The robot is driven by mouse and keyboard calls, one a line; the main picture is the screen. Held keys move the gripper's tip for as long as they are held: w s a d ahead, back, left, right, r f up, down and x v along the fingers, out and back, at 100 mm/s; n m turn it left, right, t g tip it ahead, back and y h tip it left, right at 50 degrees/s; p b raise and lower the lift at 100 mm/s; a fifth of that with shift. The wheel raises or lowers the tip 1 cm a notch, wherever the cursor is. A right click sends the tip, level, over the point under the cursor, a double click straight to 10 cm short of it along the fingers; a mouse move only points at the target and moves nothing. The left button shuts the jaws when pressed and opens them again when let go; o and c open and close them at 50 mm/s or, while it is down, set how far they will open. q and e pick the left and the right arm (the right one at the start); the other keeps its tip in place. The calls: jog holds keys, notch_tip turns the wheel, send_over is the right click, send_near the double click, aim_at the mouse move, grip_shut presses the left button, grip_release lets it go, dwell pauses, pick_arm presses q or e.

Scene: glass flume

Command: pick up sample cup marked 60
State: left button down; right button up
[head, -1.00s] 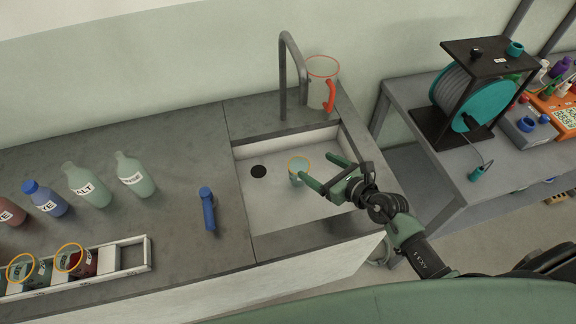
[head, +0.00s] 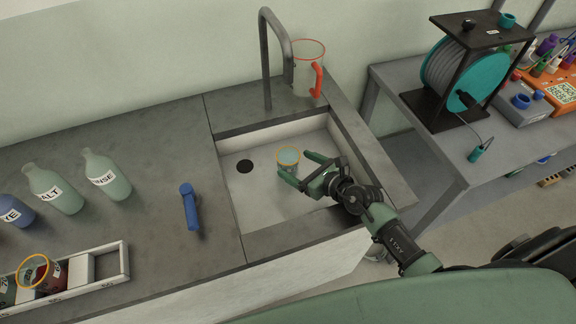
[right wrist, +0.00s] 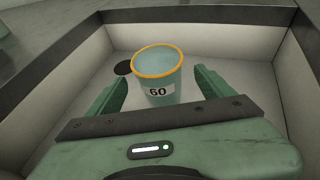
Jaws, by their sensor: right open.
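The sample cup marked 60 (right wrist: 158,75) is a pale teal cup with an orange rim and a white label, upright in the sink. In the head view the cup (head: 288,157) is near the middle of the basin. My right gripper (head: 292,167) is open and reaches over the sink from the right. In the right wrist view its two green fingers (right wrist: 160,92) are spread on either side of the cup's near side, with gaps between fingers and cup. The left gripper does not show.
The sink (head: 240,195) has a dark drain (head: 244,166) left of the cup. A faucet (head: 267,60) and a clear jug with red handle (head: 309,75) stand behind. Bottles (head: 105,175), a blue object (head: 190,206) and a cup rack (head: 122,262) are on the left counter.

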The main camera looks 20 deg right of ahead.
jog(key=x, duration=0.4)
jog(key=shift+w+a, duration=0.2)
jog(key=shift+w, duration=0.1)
jog(key=c, duration=1.4)
jog(key=shift+c, duration=0.2)
jog(key=shift+r, duration=0.25)
jog(key=shift+r+p, duration=0.75)
jog(key=shift+r, duration=1.05)
notch_tip(320, 180, up, 16)
jog(key=p, duration=0.1)
send_over(288, 151)
jog(key=s, duration=0.3)
jog(key=shift+w+a+f, duration=0.15)
jog(key=shift+w+a, duration=0.05)
jog(key=shift+a, duration=0.2)
